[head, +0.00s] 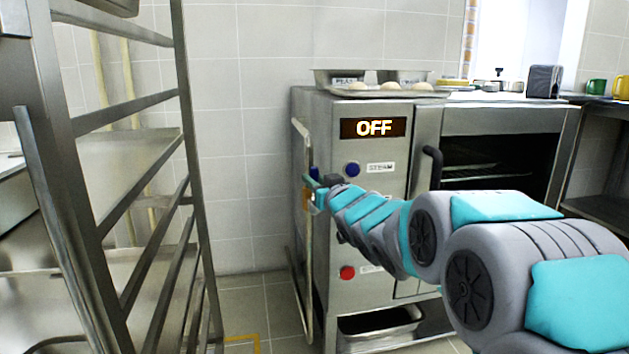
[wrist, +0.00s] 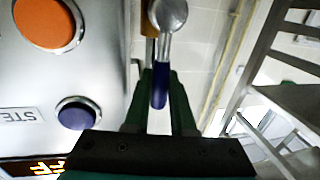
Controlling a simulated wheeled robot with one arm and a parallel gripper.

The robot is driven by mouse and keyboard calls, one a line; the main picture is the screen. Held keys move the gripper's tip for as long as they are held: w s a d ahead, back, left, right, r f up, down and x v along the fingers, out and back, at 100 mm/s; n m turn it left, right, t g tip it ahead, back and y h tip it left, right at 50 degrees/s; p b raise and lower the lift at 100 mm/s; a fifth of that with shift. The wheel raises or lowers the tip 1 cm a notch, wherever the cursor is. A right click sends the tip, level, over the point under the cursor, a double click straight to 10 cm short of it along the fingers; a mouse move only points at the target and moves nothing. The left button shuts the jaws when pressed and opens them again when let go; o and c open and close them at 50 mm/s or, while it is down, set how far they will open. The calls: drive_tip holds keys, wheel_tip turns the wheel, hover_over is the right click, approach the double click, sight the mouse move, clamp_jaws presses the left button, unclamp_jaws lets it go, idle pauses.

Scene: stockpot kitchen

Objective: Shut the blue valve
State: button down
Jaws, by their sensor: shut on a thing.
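The blue valve's handle (wrist: 160,88) is a dark blue lever on a rounded metal end (wrist: 170,15), beside the oven's front panel in the wrist view. My gripper (wrist: 160,110) has its dark green fingers on both sides of the blue lever and is shut on it. In the head view a small bit of the blue handle (head: 315,173) shows at my gripper (head: 316,190), at the left side of the oven.
The steel oven (head: 376,210) has a display reading OFF (head: 373,128), a blue button (head: 352,169) by a STEAM label and a red button (head: 347,272). A metal rack (head: 190,130) stands at left. Tiled floor (head: 245,305) is clear between them. A tray (head: 390,92) rests on top.

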idle(0.8)
drive_tip(key=shift+s+a+n+p, duration=0.2)
drive_tip(key=shift+a+n+p, duration=0.4)
drive_tip(key=shift+n, duration=0.6)
drive_tip(key=s+a+f+n+h, duration=0.1)
drive_tip(key=a+f+n+h, duration=0.2)
drive_tip(key=n, duration=1)
drive_tip(key=shift+s+a+f+g+h, duration=0.35)
drive_tip(key=shift+a+f, duration=1)
drive_tip(key=shift+f, duration=0.75)
drive_tip(key=shift+f+n, duration=0.1)
drive_tip(key=shift+n, duration=0.2)
drive_tip(key=c, duration=1)
unclamp_jaws()
drive_tip(key=shift+c, duration=0.2)
